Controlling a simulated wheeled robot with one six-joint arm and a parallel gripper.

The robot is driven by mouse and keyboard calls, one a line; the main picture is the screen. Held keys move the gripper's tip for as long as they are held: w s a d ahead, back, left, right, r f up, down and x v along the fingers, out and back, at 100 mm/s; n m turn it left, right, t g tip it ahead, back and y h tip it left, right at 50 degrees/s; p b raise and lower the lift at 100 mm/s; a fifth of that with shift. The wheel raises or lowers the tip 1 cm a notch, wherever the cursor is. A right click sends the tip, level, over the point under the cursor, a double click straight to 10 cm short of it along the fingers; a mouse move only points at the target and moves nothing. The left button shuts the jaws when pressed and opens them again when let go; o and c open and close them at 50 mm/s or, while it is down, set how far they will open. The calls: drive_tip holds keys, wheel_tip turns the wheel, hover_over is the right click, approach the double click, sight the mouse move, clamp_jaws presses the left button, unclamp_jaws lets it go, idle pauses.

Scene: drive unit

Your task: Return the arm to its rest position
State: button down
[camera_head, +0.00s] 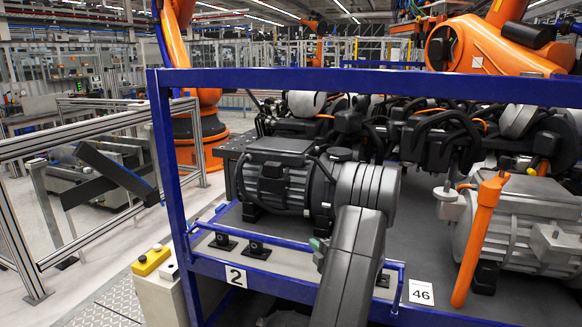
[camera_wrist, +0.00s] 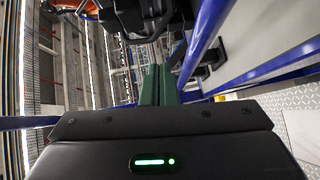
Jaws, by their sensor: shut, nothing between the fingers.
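My gripper (camera_wrist: 157,72) shows in the wrist view as two green fingers side by side, shut, with nothing between them. It points toward dark machine parts and blue bars, and I see no contact with them. In the head view my dark grey arm (camera_head: 352,265) rises from the bottom edge in front of the blue rack. A small green patch beside the arm may be part of my gripper; the rest of it is hidden there.
A blue rack (camera_head: 350,80) surrounds the work area. On its deck stand a grey motor (camera_head: 275,182), dark cabled units (camera_head: 440,130) and an orange post (camera_head: 479,240). Black mounts (camera_head: 258,248) sit at the front left. Aluminium railings (camera_head: 90,135) run left.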

drive_tip(key=w+f+b, duration=0.2)
drive_tip(key=w+f, duration=0.1)
drive_tip(key=shift+d, duration=0.3)
